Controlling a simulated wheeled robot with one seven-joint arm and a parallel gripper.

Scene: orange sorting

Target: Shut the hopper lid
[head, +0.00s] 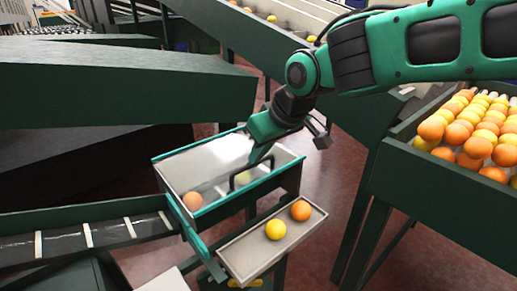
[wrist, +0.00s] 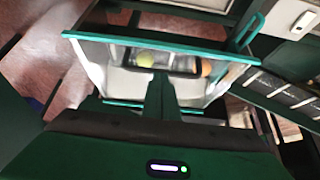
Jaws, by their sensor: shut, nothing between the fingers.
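The hopper (head: 172,176) is a dark green box with a teal rim, below my arm in the head view. Its top looks pale and see-through, with a bright glare. A dark bar handle (head: 232,180) shows there near my fingers. I cannot tell the lid's exact angle. My gripper (head: 262,160) is shut and empty, over the hopper beside the handle. In the wrist view the closed fingers (wrist: 161,95) point at the hopper; contact with the handle is unclear.
A small tray (head: 240,269) with an orange and a yellow fruit sits in front of the hopper. A slatted chute (head: 88,236) meets it at left. A full fruit bin (head: 440,195) stands at right. Large green machinery (head: 110,85) fills the upper left.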

